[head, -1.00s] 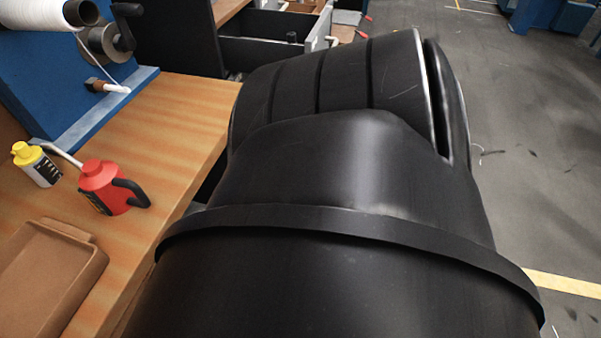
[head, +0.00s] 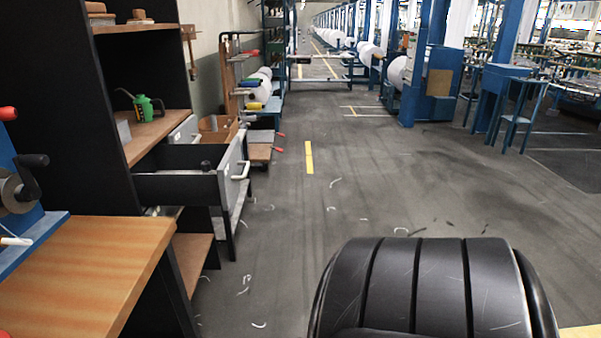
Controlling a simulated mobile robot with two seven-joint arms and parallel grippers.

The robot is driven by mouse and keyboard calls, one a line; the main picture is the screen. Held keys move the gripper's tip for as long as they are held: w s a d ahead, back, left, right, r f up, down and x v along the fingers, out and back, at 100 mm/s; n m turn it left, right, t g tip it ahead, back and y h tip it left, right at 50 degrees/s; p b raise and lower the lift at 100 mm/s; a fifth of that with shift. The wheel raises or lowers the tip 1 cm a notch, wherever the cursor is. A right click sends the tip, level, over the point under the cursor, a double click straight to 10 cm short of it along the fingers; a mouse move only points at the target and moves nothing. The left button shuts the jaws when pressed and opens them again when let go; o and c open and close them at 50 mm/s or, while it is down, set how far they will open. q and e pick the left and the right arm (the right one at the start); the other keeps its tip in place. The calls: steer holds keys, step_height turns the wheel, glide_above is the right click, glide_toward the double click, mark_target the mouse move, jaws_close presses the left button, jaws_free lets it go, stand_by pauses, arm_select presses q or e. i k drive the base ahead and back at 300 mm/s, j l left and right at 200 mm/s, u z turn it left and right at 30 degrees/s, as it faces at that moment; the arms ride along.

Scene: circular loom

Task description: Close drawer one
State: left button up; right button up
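An open drawer (head: 178,190) sticks out of the dark cabinet on the left side of the head view. It has dark walls, a grey front and a white handle (head: 241,171). A small dark object (head: 206,167) shows in it. Behind it is another grey drawer front (head: 184,132), which looks shut. I see no label, so I cannot tell by number which is drawer one. Neither of my grippers is in view; a black rounded part of my own body fills the bottom right.
A wooden workbench (head: 85,275) with blue equipment (head: 35,225) stands at the near left. A green oil can (head: 142,107) is on the cabinet shelf (head: 155,135). A rack with white rolls stands beyond the drawer. The floor (head: 330,215) right of it is open, with scattered scraps.

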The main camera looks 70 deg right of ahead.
mark_target(168, 175)
steer(key=k+j+z, duration=0.1)
steer(key=z, duration=1.5)
steer(key=u, duration=0.1)
